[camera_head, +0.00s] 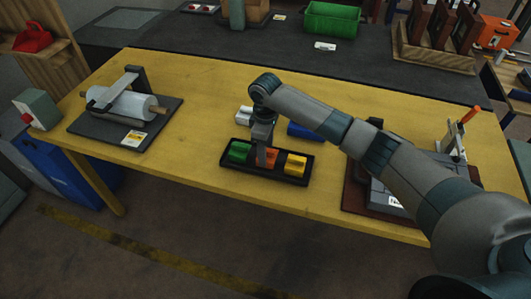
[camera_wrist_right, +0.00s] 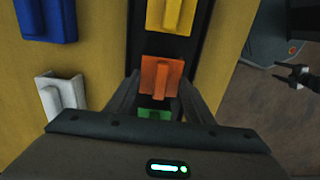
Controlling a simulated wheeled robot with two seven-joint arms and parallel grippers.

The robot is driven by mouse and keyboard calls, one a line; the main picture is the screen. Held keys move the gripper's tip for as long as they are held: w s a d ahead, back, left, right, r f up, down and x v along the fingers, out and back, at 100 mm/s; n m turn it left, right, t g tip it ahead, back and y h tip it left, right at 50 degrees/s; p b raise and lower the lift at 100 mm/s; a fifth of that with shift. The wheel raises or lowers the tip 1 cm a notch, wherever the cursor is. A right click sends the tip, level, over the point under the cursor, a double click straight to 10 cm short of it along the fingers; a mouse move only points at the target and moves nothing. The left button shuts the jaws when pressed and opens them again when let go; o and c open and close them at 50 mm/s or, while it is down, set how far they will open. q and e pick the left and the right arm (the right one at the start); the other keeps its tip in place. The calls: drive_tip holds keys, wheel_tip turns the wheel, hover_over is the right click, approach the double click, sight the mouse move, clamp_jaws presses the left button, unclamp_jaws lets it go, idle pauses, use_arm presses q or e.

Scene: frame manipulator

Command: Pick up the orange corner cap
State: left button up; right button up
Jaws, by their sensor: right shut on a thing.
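The orange corner cap (camera_head: 270,159) is in the middle of a black tray (camera_head: 238,169), between a green cap (camera_head: 238,150) and a yellow cap (camera_head: 296,165). My right gripper (camera_head: 264,157) points down over the tray and is shut on the orange cap. In the right wrist view the orange cap (camera_wrist_right: 160,76) sits between the two dark fingers. Whether it has left the tray floor cannot be told. My left gripper (camera_wrist_right: 279,71) shows small at the right edge of the right wrist view, its fingers apart and empty, away from the table.
A white cap (camera_head: 244,116) and a blue cap (camera_head: 305,130) lie behind the tray. A roller fixture (camera_head: 125,103) stands at the left; a dark fixture (camera_head: 360,195) stands at the right, partly behind my right arm. The yellow table (camera_head: 200,150) is clear left of the tray.

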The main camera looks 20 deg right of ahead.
drive_tip(key=shift+r, duration=0.35)
wheel_tip(320, 180, up, 2)
drive_tip(key=shift+r+b, duration=0.2)
drive_tip(key=shift+b, duration=0.45)
use_arm(q)
drive_tip(key=shift+t, duration=0.5)
drive_tip(key=shift+w+d+f+b, duration=0.35)
drive_tip(key=shift+w+f+b, duration=0.2)
drive_tip(key=shift+w+f, duration=0.25)
drive_tip(key=shift+w+d+f+b, duration=0.35)
drive_tip(key=shift+w+f+b, duration=0.25)
drive_tip(key=shift+w, duration=0.25)
use_arm(e)
drive_tip(key=s+d+r, duration=0.7)
drive_tip(key=s, duration=0.2)
drive_tip(key=shift+d+r, duration=0.15)
drive_tip(key=shift+d, duration=0.05)
